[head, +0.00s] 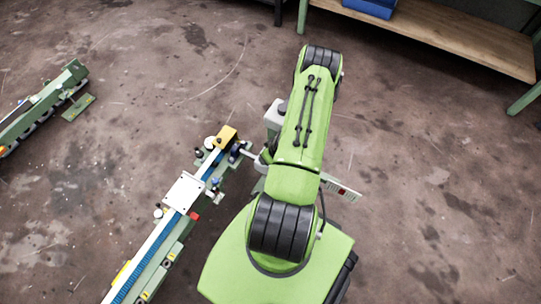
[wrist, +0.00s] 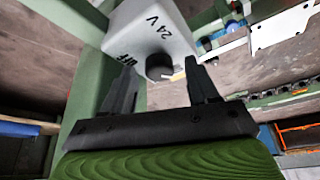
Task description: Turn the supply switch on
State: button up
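The supply switch is a black round knob (wrist: 159,67) on a light grey box (wrist: 150,28) in the wrist view. How deep the fingertips reach is hard to tell. In the head view a grey box (head: 274,113) shows beside my green arm, which hides the knob and most of the gripper.
A long rail assembly (head: 183,192) with a white plate and a yellow block lies left of my arm. Another green rail unit (head: 42,107) is at the far left. A wooden shelf (head: 450,35) stands at the top right. Open floor lies between.

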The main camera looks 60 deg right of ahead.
jog(key=p+v, duration=0.5)
jog(key=v, duration=1)
jog(key=shift+r, duration=0.35)
jog(key=shift+a, duration=0.1)
